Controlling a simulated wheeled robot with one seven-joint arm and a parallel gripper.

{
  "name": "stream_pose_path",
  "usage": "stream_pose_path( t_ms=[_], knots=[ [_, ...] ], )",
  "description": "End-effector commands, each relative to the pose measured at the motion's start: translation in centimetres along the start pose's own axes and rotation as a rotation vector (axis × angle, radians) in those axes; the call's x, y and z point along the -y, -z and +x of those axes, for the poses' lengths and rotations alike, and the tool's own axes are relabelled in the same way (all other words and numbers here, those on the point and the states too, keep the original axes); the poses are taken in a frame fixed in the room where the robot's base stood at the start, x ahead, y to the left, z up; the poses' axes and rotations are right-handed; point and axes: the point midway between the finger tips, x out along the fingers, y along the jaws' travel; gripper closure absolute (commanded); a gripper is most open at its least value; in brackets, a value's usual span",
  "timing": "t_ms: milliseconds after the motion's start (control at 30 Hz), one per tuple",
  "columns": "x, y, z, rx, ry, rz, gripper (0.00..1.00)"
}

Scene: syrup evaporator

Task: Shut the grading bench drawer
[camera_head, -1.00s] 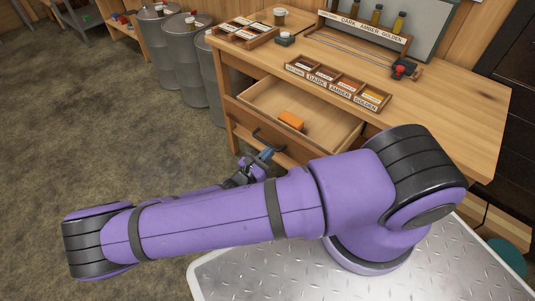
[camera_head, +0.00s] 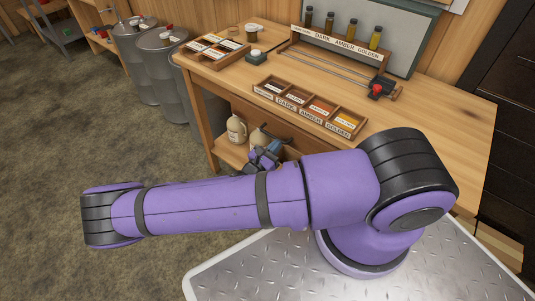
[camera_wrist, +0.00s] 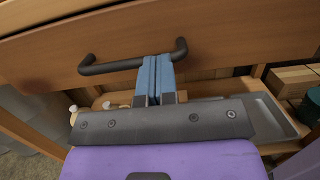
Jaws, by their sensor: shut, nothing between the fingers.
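The grading bench drawer sits under the bench top, and its wooden front (camera_head: 245,108) shows in the head view with no drawer interior visible. The front (camera_wrist: 225,35) also fills the upper part of the wrist view, close below the bench edge. Its black bar handle (camera_wrist: 110,67) runs across the front. My gripper (camera_wrist: 157,60) is shut, with its blue fingers together and empty. The fingertips are at the handle bar, right of its middle; whether they touch it or the front is unclear. In the head view my gripper (camera_head: 268,150) is partly hidden by my arm.
The wooden bench (camera_head: 440,120) carries a labelled grading tray (camera_head: 308,121), sample bottles (camera_head: 352,32) and a red-knobbed device (camera_head: 377,89). Jugs (camera_head: 236,131) stand on the lower shelf. Grey drums (camera_head: 165,70) stand left of the bench. Open floor lies at left.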

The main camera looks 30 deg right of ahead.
Motion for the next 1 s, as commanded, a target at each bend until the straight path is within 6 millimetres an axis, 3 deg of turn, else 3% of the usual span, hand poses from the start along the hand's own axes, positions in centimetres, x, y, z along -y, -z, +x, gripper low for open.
stream_pose_path(
  t_ms=[133, 400, 767, 1000],
  knots=[
    [0.0, 0.2, 1.5, 0.001, 0.0, -0.001, 1.0],
    [0.0, 0.4, 2.4, 0.0, 0.001, 0.0, 1.0],
    [0.0, 0.4, 2.6, 0.002, 0.004, -0.001, 1.0],
    [-0.2, 0.6, 1.2, 0.0, 0.006, -0.001, 1.0]
  ],
)
